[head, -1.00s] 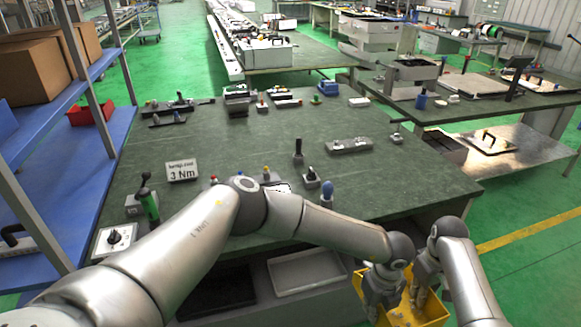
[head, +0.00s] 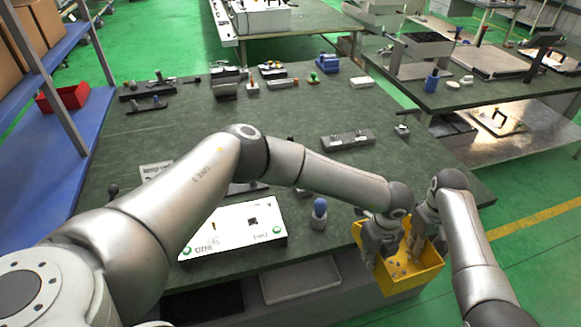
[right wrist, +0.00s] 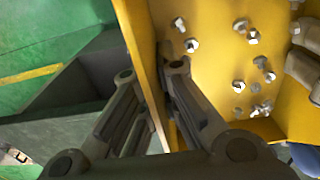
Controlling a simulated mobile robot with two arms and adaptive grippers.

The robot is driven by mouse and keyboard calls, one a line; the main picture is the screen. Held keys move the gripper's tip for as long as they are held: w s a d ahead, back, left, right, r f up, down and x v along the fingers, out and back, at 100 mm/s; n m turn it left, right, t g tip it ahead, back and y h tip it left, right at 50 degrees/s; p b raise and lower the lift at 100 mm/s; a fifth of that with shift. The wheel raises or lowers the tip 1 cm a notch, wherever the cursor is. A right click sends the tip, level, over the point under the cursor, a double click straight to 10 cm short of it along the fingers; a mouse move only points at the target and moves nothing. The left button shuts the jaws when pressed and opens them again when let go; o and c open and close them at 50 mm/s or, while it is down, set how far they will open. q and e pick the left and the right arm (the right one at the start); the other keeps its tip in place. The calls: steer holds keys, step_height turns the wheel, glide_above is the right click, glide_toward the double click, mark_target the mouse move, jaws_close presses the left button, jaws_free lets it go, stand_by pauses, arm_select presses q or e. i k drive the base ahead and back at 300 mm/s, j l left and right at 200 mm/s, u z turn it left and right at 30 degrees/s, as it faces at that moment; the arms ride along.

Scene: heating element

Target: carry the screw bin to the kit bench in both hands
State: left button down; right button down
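The yellow screw bin (head: 398,283) is at the lower right of the head view, with several small screws inside. It appears off the bench's front right edge, with no support visible under it. My left gripper (head: 381,243) is at its left side, reaching over the rim; its fingertips are hard to see. My right gripper (head: 421,236) is at its far right side. In the right wrist view the right fingers (right wrist: 152,75) sit on both sides of the bin's yellow wall (right wrist: 139,30), and the left gripper (right wrist: 304,58) shows at the right edge.
A green-topped bench (head: 330,180) fills the middle, with a white panel (head: 235,230) and a blue-handled tool (head: 319,212) near its front. Another bench (head: 455,100) stands at the back right. Green floor (head: 535,260) is clear at right. A blue shelf (head: 50,150) stands left.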

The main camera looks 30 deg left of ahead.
mark_target(414, 185)
steer(key=i, duration=1.15)
